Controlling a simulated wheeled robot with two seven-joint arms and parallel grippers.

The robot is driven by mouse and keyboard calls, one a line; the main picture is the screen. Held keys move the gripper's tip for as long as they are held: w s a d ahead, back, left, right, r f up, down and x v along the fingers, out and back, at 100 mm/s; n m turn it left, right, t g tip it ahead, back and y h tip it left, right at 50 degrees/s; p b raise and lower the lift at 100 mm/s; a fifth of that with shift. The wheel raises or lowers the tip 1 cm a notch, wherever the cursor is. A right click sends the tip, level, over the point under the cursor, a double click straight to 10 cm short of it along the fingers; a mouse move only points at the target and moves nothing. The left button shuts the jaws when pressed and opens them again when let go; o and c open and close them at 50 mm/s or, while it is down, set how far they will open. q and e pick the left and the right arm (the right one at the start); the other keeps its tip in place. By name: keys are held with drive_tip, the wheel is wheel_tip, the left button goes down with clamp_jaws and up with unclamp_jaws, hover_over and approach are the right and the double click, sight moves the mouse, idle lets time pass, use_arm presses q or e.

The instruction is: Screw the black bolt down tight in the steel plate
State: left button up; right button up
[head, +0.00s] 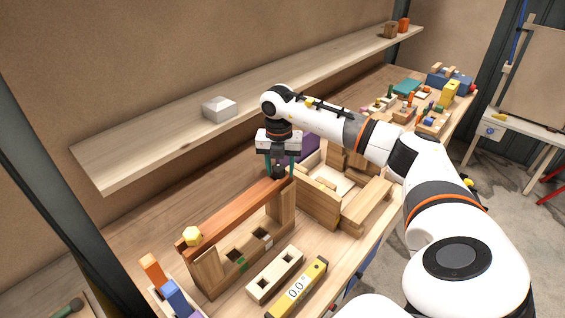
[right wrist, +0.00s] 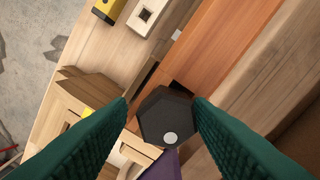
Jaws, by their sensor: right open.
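The black bolt (right wrist: 166,118) has a six-sided head with a pale round spot. It is at the far right end of the reddish wooden beam (head: 230,215), and it also shows in the head view (head: 279,172). My right gripper (right wrist: 161,104) points down over the bolt, with its green fingers apart on either side of the head. Whether a finger touches the head I cannot tell. The bolt's shank is hidden, and I cannot make out a steel plate under it. My left gripper is not in view.
A pale two-hole block (head: 275,274) and a yellow level (head: 299,287) lie in front. A wooden box (head: 318,206) stands close right of the gripper. A shelf (head: 150,144) runs along the wall behind.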

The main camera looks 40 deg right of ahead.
drive_tip(key=shift+w+a+f, duration=0.1)
drive_tip(key=shift+a+f, duration=0.15)
drive_tip(key=shift+f, duration=0.05)
drive_tip(key=n, duration=0.3)
drive_tip(key=shift+w+f, duration=0.1)
drive_tip(key=shift+w, duration=0.05)
drive_tip(key=shift+w+f+n+b, duration=0.15)
drive_tip(key=shift+n+b, duration=0.25)
drive_tip(key=shift+n, duration=0.8)
drive_tip(key=n, duration=0.3)
drive_tip(key=shift+a+n, duration=0.1)
drive_tip(key=shift+n, duration=0.2)
drive_tip(key=n, duration=0.3)
drive_tip(key=shift+a+b, duration=0.2)
drive_tip(key=shift+b, duration=0.15)
drive_tip(key=shift+s+d, duration=0.1)
drive_tip(key=shift+s, duration=0.1)
drive_tip(key=shift+r, duration=0.25)
drive_tip(key=shift+d, duration=0.1)
